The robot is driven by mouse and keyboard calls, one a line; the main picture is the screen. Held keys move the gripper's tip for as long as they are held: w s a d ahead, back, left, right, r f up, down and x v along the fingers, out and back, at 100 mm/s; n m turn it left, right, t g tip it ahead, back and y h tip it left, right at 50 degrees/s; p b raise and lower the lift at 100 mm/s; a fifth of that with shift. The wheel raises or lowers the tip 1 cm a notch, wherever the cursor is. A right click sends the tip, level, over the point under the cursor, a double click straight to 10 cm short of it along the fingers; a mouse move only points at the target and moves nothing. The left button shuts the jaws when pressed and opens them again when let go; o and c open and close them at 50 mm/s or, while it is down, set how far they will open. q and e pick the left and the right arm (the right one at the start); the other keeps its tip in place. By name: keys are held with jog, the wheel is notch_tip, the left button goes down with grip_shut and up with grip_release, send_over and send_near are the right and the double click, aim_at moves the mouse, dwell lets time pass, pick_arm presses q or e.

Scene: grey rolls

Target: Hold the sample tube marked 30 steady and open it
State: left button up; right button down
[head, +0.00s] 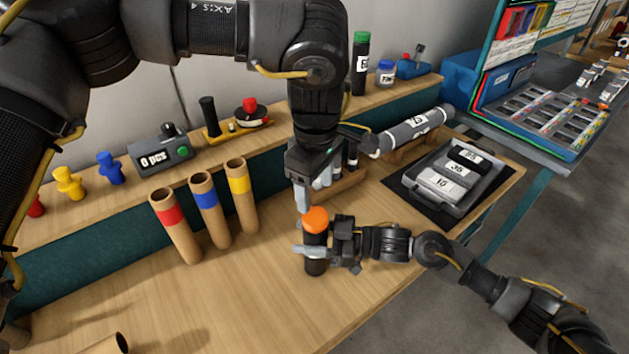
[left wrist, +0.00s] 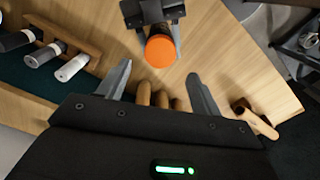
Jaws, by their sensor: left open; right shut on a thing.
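A dark tube (head: 315,266) with an orange cap (head: 316,218) stands upright above the front of the bench; no number shows on its visible side. My right gripper (head: 318,250) comes in from the right and is shut around the tube's body, below the cap. My left gripper (head: 308,203) points down just above the cap, open and empty. In the left wrist view the orange cap (left wrist: 160,50) lies just beyond the open fingertips (left wrist: 160,70), apart from them. The cap is still on the tube.
Three cardboard tubes with red, blue and yellow bands (head: 208,205) stand left of the grippers. A wooden rack (head: 345,186) with several tubes is partly hidden behind my left gripper. A tray of numbered grey rolls (head: 408,187) lies right. The front bench is mostly clear.

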aim_at(315, 216)
pick_arm(q)
notch_tip(315, 216, down, 7)
jog(key=shift+f, duration=0.1)
dwell(0.3)
